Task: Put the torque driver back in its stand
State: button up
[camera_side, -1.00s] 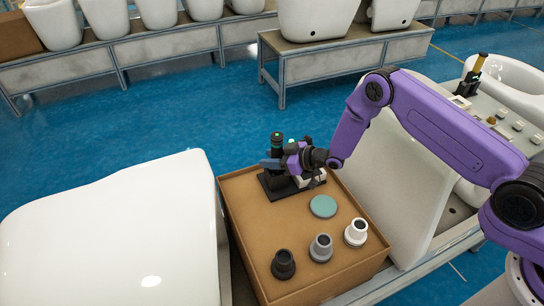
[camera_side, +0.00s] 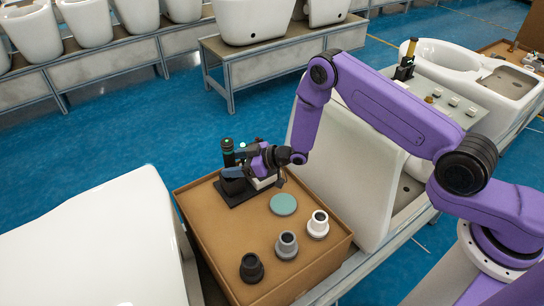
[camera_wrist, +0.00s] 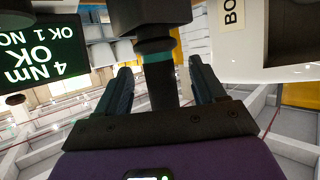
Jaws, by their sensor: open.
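The torque driver (camera_side: 228,154) is a dark cylinder with a green-lit top. It stands upright at the black stand (camera_side: 243,191) on the brown box; how it sits in the stand is partly hidden. My gripper (camera_side: 245,158) is close to the driver, on its right. In the wrist view my gripper (camera_wrist: 159,68) is open, its two dark fingers well apart. The driver's dark shaft with a teal ring (camera_wrist: 157,58) shows between them, with gaps at both sides. A wide dark block (camera_wrist: 150,14) above it may be part of the stand or driver.
A display reading "4 Nm OK" (camera_wrist: 42,55) is close at the left in the wrist view. A teal disc (camera_side: 283,204) and black, grey and white flanged parts (camera_side: 287,245) sit on the brown box (camera_side: 205,245). White ceramic pieces stand on both sides of the box.

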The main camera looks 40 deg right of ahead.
jog(key=v, duration=1.4)
jog(key=shift+r, duration=0.1)
jog(key=s+d+r+n+g+h, duration=0.1)
jog(key=s+r+n+g+h, duration=0.35)
jog(key=s+r, duration=0.75)
jog(key=s+d+r+g+h, duration=0.1)
jog(key=s+d+r, duration=0.1)
jog(key=s, duration=0.5)
jog(key=s+d+r+g+h, duration=0.2)
jog(key=s+d, duration=0.2)
jog(key=s, duration=0.3)
jog(key=s+d+r+g+h, duration=0.1)
jog(key=s+d+r+g, duration=0.1)
jog(key=s, duration=0.5)
jog(key=shift+s+d+r, duration=0.25)
jog(key=shift+d+r, duration=0.1)
jog(key=shift+d, duration=0.3)
jog(key=shift+m, duration=0.25)
